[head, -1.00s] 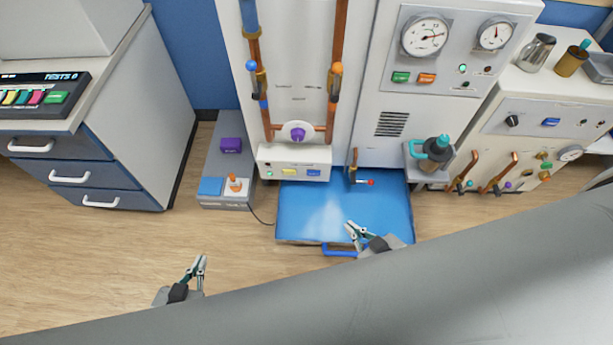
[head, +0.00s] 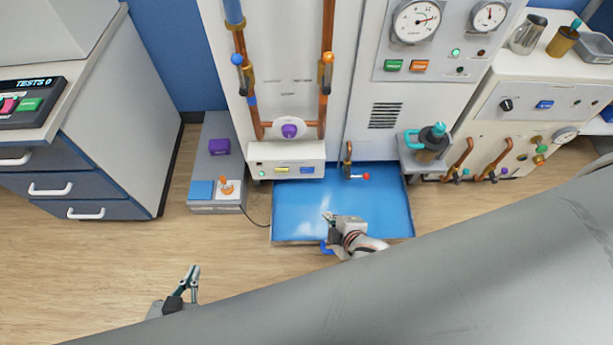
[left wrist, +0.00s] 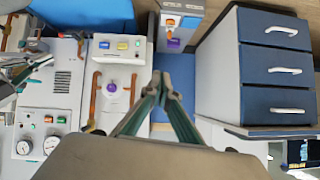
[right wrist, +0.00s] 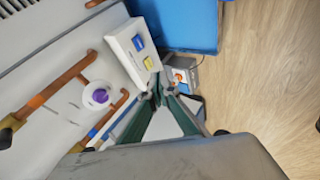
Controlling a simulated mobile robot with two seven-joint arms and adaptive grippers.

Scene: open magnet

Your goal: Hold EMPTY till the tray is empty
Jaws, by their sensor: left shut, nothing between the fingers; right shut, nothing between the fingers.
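The blue tray (head: 395,215) lies on the floor below the tall white cabinet and has a shiny blue inside. A white control box (head: 262,160) above it carries small green, yellow (head: 282,170) and blue (head: 306,170) buttons. I cannot read which button says EMPTY. My right gripper (head: 329,219) is shut and empty over the tray's front part. In the right wrist view the control box (right wrist: 122,45) is just beyond its fingertips, and I cannot tell whether they touch. My left gripper (head: 193,274) is shut and empty above the floor, left of the tray.
A grey floor unit (head: 212,165) with a purple block, an orange knob and a blue pad stands left of the tray. A red-tipped tap (head: 350,172) hangs over the tray. A jug with a teal handle (head: 432,142) sits on a side shelf.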

